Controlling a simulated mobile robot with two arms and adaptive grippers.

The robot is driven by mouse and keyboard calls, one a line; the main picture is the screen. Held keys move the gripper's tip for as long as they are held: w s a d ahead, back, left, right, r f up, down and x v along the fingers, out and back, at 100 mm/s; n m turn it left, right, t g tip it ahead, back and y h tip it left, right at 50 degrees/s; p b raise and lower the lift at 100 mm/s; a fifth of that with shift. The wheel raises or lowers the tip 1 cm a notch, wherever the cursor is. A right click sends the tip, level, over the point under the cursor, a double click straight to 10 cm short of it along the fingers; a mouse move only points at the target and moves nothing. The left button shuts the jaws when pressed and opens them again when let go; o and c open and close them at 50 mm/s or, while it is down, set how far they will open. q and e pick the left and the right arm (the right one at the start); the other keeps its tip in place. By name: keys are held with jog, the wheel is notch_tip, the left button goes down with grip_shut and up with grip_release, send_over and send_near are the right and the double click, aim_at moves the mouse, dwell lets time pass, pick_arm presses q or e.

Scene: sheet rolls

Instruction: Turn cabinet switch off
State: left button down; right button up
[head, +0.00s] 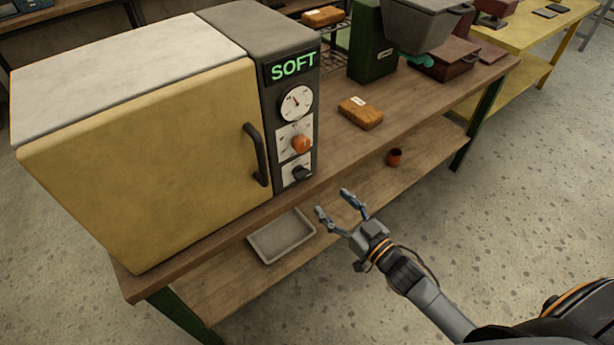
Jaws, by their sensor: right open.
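The cabinet (150,145) is a large box with a yellow door, a pale top and a dark handle (255,153). Its dark control panel on the right shows a green "SOFT" display (293,66), a round white gauge (296,103), an orange knob (300,144) and a small black switch (299,172) on a white plate at the bottom. My right gripper (332,200) is open and empty, in front of the bench and below right of the black switch, apart from it. My left gripper is out of view.
A brown block (360,113) lies right of the cabinet. A green machine with a grey hopper (420,22) stands farther back.

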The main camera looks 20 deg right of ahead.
aim_at(305, 177)
jog(key=p+x, duration=0.1)
jog(key=x, duration=1)
jog(key=shift+w+a, duration=0.1)
jog(key=shift+a, duration=0.05)
jog(key=c, duration=1.1)
